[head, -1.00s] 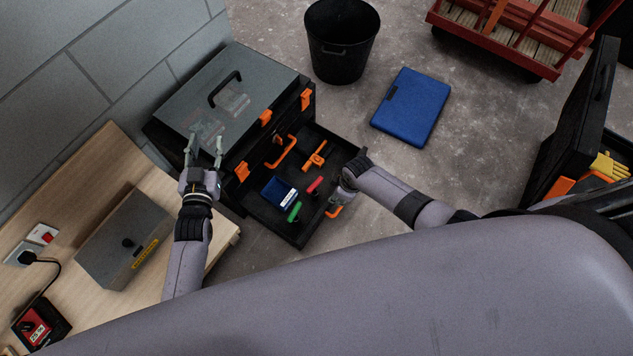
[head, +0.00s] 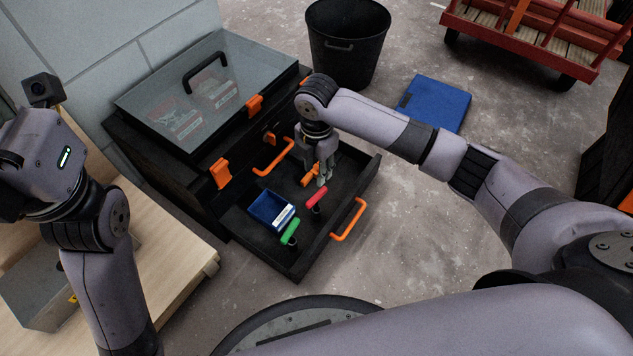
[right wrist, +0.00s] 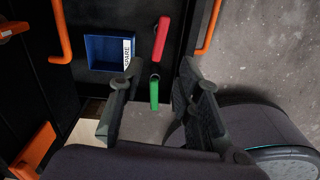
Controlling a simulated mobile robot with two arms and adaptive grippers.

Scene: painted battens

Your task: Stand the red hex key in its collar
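The red hex key (head: 317,196) shows as a red bar handle in the open drawer, with a small dark round part just below it; whether its shank is in a collar I cannot tell. It also shows in the right wrist view (right wrist: 161,39), beyond the fingertips. My right gripper (head: 322,180) points down over the drawer, just behind the red handle. In the right wrist view its fingers (right wrist: 154,104) are apart and empty. My left gripper is out of frame.
A blue bin (head: 263,216) labelled SPARE sits in the black drawer (head: 262,254). An orange tool (head: 308,177) lies partly behind my right gripper. The drawer has an orange handle (head: 348,220). The grey-lidded toolbox (head: 225,110) rises behind. A wooden bench (head: 178,258) is at left.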

